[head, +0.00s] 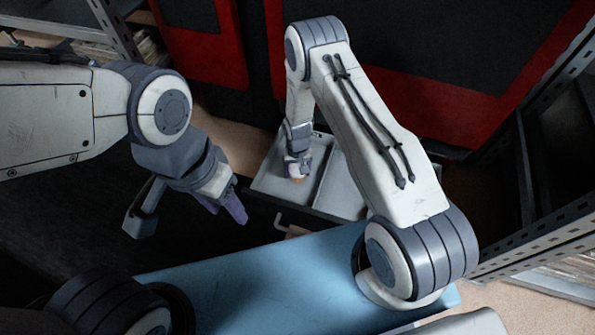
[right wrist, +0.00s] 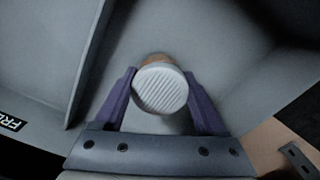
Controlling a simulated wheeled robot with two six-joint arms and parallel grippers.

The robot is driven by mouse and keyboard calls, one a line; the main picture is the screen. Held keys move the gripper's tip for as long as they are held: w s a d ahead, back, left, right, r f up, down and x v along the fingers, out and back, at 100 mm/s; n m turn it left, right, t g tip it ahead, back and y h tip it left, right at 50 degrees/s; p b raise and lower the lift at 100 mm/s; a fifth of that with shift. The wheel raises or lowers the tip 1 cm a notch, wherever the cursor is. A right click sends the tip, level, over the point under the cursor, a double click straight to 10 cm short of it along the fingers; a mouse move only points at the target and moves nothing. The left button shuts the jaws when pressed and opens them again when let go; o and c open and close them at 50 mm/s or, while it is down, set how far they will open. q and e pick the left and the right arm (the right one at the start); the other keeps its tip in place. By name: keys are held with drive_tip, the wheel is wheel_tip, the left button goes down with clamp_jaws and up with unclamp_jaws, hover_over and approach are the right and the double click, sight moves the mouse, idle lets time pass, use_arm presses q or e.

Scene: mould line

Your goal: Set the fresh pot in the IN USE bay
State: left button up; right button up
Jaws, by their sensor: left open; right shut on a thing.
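The pot (right wrist: 160,88) has a round, white ribbed top and an orange-brown side. My right gripper (right wrist: 161,104) is shut on it, one purple finger on each side. In the head view a bit of the orange pot (head: 298,179) shows below my right gripper (head: 297,163), in the left compartment of a grey two-part tray (head: 270,187). I cannot tell whether its base touches the tray floor. A cut-off label reading "FRE" (right wrist: 9,122) shows in the right wrist view, across the divider from the pot. My left gripper (head: 222,205) is open and empty, left of the tray.
A divider (head: 325,172) splits the tray. The right compartment (head: 345,185) looks empty where seen, partly hidden by my right arm. A blue surface (head: 270,280) lies in front. Metal shelving (head: 545,230) stands at the right, red-and-black panels (head: 210,55) behind.

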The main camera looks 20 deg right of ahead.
drive_tip(key=o, duration=1.4)
drive_tip(key=shift+f, duration=0.1)
drive_tip(key=shift+o, duration=0.2)
wheel_tip(320, 180, up, 11)
drive_tip(key=p, duration=0.6)
drive_tip(key=shift+r, duration=0.2)
drive_tip(key=r, duration=0.1)
wheel_tip(320, 180, up, 8)
drive_tip(key=n, duration=0.1)
hover_over(297, 169)
drive_tip(key=a, duration=0.4)
drive_tip(key=s+a+r+n, duration=0.1)
drive_tip(key=s+a+r, duration=0.15)
drive_tip(key=r, duration=0.35)
drive_tip(key=s+a+r+n, duration=0.2)
drive_tip(key=s+r, duration=0.2)
drive_tip(key=r, duration=0.2)
drive_tip(key=s+r+n, duration=0.2)
drive_tip(key=s+r, duration=0.4)
drive_tip(key=s, duration=0.4)
drive_tip(key=s+r+n+y, duration=0.1)
drive_tip(key=s+r+n, duration=0.1)
drive_tip(key=s+r, duration=0.5)
drive_tip(key=s, duration=0.3)
drive_tip(key=shift+a+n+p, duration=0.2)
drive_tip(key=shift+n+p, duration=0.15)
drive_tip(key=shift+n, duration=0.05)
